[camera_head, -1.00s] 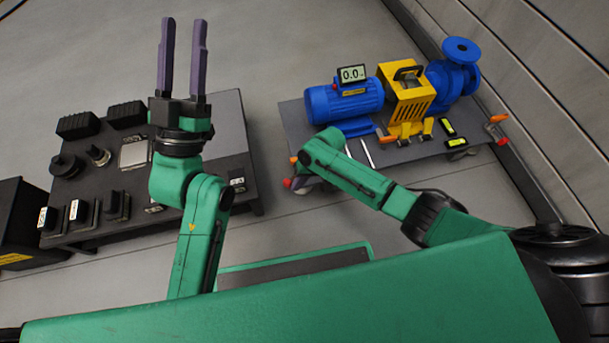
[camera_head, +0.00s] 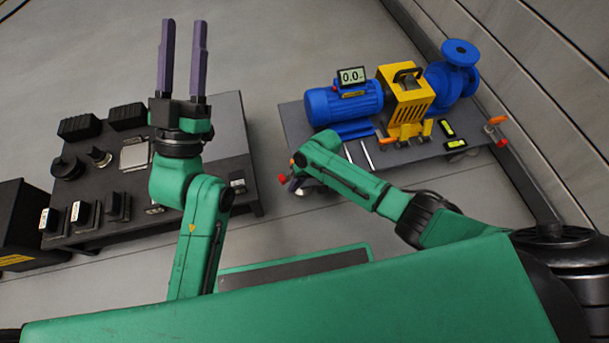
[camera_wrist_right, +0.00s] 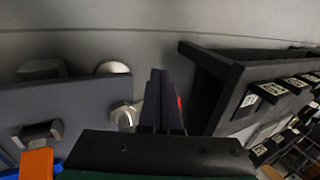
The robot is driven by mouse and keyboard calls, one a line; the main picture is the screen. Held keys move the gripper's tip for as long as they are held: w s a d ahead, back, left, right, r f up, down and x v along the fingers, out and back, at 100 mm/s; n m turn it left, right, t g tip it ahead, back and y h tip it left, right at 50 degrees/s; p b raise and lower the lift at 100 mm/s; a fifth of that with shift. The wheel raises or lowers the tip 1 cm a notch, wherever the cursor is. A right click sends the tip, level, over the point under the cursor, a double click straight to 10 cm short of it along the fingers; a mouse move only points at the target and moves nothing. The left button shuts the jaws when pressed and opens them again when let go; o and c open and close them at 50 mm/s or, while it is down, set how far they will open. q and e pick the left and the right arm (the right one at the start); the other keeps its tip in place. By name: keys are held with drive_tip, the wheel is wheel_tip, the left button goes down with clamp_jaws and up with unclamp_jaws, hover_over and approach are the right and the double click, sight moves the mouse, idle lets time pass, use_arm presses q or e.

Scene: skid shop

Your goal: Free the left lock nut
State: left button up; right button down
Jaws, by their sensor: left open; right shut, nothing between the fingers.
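My left gripper (camera_head: 184,60) is open and empty, raised in front of the dark bench in the head view. A dark hex-shaped part (camera_wrist_right: 40,134) sits further left on the plate.
The pump skid (camera_head: 295,122) carries a blue motor (camera_head: 345,103), a yellow guard (camera_head: 405,97) and a blue pump (camera_head: 450,80). A dark bench (camera_head: 225,135) with several blocks and fittings stands at left. Clear floor lies between them.

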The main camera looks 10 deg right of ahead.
wheel_tip(320, 180, up, 7)
drive_tip(key=p, duration=0.7)
drive_tip(key=shift+s+p, duration=0.15)
drive_tip(key=shift+p, duration=0.2)
drive_tip(key=shift+d, duration=0.1)
